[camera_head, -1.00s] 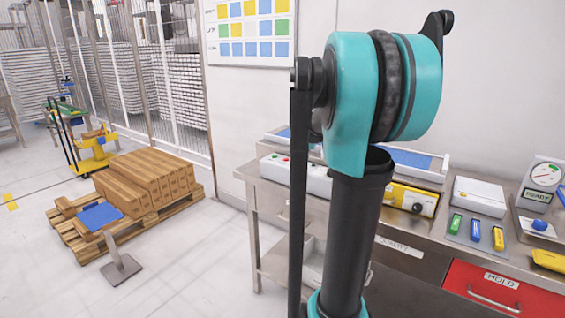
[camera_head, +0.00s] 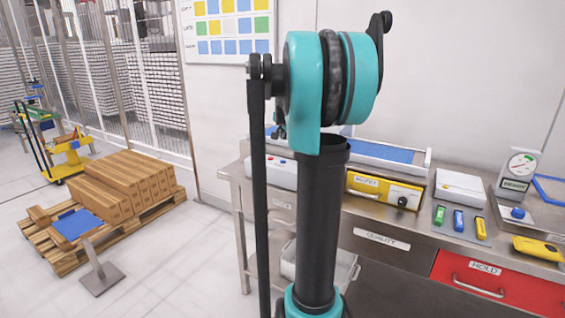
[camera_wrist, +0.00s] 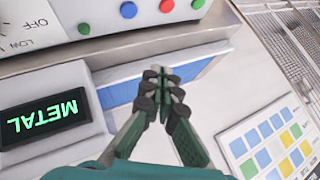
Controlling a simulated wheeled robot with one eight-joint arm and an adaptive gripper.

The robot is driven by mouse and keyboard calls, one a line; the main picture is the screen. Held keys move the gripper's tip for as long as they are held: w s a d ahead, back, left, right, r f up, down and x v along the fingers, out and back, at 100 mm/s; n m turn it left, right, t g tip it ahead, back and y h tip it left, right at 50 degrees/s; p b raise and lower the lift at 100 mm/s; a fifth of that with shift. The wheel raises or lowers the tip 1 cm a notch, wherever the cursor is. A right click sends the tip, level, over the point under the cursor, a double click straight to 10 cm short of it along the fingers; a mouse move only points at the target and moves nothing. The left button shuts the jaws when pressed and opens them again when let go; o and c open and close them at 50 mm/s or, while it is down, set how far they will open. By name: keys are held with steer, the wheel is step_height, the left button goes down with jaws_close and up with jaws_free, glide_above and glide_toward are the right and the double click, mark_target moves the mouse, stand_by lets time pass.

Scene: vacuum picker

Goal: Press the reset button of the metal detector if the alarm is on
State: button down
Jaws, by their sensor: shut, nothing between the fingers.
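In the wrist view, a black display (camera_wrist: 45,118) shows the lit green word "METAL", upside down in the picture.
A conveyor with a blue belt (camera_head: 385,152) runs along the back of the steel bench. A pallet with cartons (camera_head: 135,185) is on the floor left.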

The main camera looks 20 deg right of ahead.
mark_target(283, 161)
steer(key=shift+f, duration=3.8)
steer(key=shift+f, duration=0.15)
steer(key=shift+f, duration=0.25)
steer(key=shift+f, duration=0.4)
steer(key=shift+r, duration=0.8)
steer(key=shift+r, duration=2.5)
